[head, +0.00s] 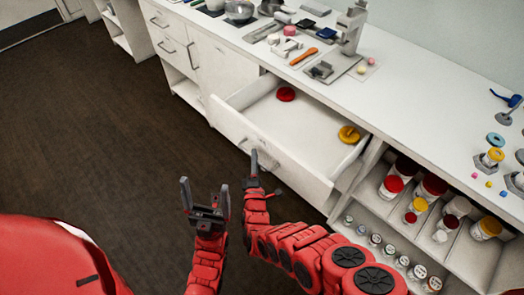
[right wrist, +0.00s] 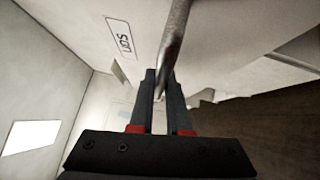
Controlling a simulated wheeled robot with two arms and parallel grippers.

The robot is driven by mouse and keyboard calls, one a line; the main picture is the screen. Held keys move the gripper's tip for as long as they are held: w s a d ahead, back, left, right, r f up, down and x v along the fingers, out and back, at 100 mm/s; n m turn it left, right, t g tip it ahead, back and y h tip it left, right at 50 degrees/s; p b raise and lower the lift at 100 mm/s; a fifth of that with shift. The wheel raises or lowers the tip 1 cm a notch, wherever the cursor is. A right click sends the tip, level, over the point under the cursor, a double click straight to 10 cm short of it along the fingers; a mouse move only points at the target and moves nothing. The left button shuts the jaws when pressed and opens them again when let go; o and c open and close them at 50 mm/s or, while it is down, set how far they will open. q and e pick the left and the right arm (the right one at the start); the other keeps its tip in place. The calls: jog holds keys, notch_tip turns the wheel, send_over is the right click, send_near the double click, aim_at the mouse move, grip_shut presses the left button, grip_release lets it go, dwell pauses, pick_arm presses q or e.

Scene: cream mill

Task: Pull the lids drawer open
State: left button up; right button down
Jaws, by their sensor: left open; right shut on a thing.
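The lids drawer (head: 300,168) stands pulled out from the white counter in the head view. A red lid (head: 286,94) and a yellow lid (head: 349,134) lie inside it. My right gripper (head: 254,166) is at the drawer front, shut on its handle. In the right wrist view the grey bar handle (right wrist: 176,35) runs between the fingers (right wrist: 160,98), beside a label (right wrist: 118,38) on the drawer front. My left gripper (head: 206,198) is open and empty, left of the right one and apart from the drawer.
The counter top (head: 425,120) carries several tools and small parts. Right of the drawer is an open shelf with several jars (head: 394,186) and a row of small bottles (head: 376,239). More drawers (head: 172,48) are at the left. The dark floor (head: 90,120) at left is clear.

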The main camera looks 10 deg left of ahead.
jog(key=s+a, duration=0.4)
jog(key=s, duration=0.1)
jog(key=shift+s, duration=0.25)
jog(key=c, duration=0.9)
grip_release()
jog(key=p+v, duration=0.2)
jog(key=v, duration=1.5)
jog(key=shift+d, duration=0.15)
jog(key=shift+s, duration=0.2)
